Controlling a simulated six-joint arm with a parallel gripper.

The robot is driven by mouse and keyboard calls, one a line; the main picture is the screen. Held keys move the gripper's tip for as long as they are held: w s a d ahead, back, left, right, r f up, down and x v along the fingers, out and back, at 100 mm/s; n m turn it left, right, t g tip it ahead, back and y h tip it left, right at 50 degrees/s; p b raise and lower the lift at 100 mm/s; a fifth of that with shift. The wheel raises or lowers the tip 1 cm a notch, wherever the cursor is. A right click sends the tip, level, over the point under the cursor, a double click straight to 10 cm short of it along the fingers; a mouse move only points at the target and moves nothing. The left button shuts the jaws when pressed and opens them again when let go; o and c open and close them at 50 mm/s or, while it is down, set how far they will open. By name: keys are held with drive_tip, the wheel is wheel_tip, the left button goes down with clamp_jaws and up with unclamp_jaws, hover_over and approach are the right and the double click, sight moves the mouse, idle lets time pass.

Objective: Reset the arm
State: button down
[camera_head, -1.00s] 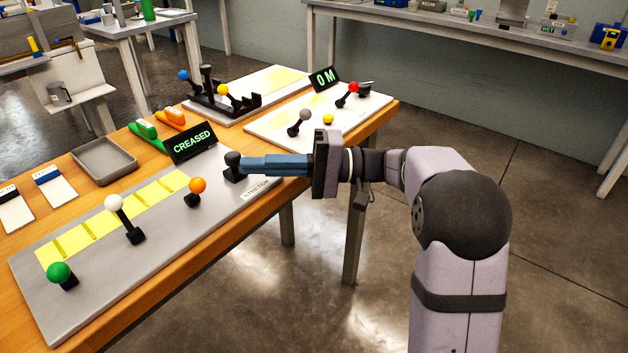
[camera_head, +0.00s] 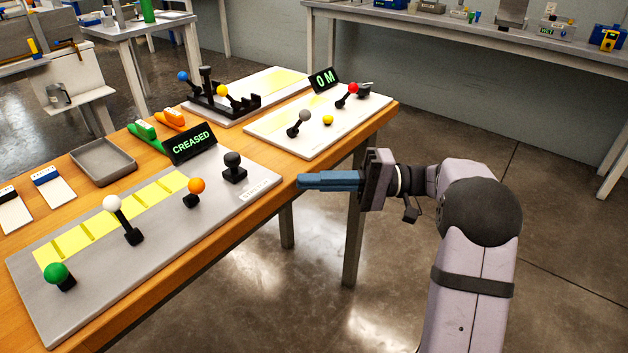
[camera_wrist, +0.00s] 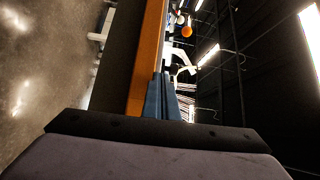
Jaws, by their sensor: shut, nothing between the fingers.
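My gripper (camera_head: 300,182) is shut and empty, its blue fingers together. It points left, just off the front edge of the wooden table, apart from the levers. In the wrist view its blue fingers (camera_wrist: 162,98) show in front of the table's orange edge. The nearest lever is the black-knobbed one (camera_head: 233,165) at the right end of the grey panel (camera_head: 160,270). That panel also bears an orange-knobbed lever (camera_head: 196,188), a white-knobbed lever (camera_head: 113,204) and a green-knobbed lever (camera_head: 57,272).
A sign reading CREASED (camera_head: 192,143) stands behind the grey panel. A second panel (camera_head: 350,135) carries red, grey and yellow knobs and a sign reading 0 M (camera_head: 323,80). A grey tray (camera_head: 103,161) sits at the left. The floor beside the table is clear.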

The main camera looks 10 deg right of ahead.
drive_tip(key=s+a+f+m+g+h, duration=0.2)
drive_tip(key=s+a+f+g+h, duration=0.15)
drive_tip(key=s+f+h, duration=0.75)
drive_tip(key=s+d+f+n+t+h, duration=0.25)
drive_tip(key=s+d+f+h, duration=0.45)
drive_tip(key=s+d+f, duration=0.5)
wheel_tip(320, 180, up, 28)
drive_tip(key=p, duration=2.9)
drive_tip(key=shift+w+a+m+h, duration=0.25)
drive_tip(key=shift+m+h, duration=0.05)
drive_tip(key=shift+m, duration=0.05)
